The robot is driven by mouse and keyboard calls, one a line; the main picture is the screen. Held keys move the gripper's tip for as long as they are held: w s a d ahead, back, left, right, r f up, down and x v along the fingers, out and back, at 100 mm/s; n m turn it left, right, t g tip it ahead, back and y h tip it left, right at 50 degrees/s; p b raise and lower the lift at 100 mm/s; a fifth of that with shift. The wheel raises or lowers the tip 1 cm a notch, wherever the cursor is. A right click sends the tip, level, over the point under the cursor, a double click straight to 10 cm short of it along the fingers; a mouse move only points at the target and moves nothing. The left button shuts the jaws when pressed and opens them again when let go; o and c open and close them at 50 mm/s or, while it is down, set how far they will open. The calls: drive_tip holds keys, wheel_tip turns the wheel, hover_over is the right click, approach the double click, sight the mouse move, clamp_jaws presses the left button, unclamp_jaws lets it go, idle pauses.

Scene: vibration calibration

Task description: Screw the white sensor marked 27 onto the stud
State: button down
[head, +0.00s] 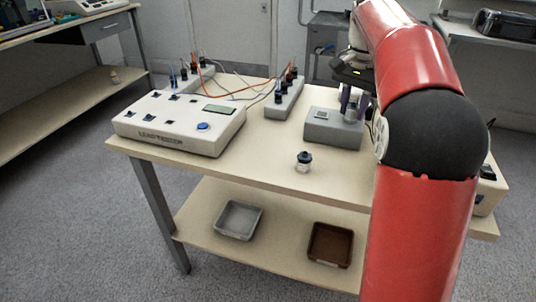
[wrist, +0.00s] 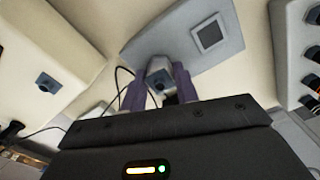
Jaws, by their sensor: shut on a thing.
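My gripper (head: 353,105) is shut on a small pale sensor (head: 351,114) over the right part of a low grey block (head: 325,132) on the table. In the wrist view the purple fingers (wrist: 160,90) pinch the sensor (wrist: 158,73), which shows a dark round connector. I cannot read a number on it. The grey block with its square plate also shows in the wrist view (wrist: 222,50). The stud is hidden, and I cannot tell whether the sensor touches it. Thin black cables curve beside the fingers in the wrist view.
A small dark-topped cylinder (head: 304,162) stands near the table's front edge. A white tester box (head: 180,125) is at left, with grey terminal blocks (head: 284,97) and orange leads behind. A grey tray (head: 238,220) and a brown tray (head: 330,245) lie on the lower shelf.

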sight(354, 108)
drive_tip(key=shift+m, duration=0.3)
drive_tip(key=c, duration=1)
unclamp_jaws()
drive_tip(key=shift+r, duration=2.5)
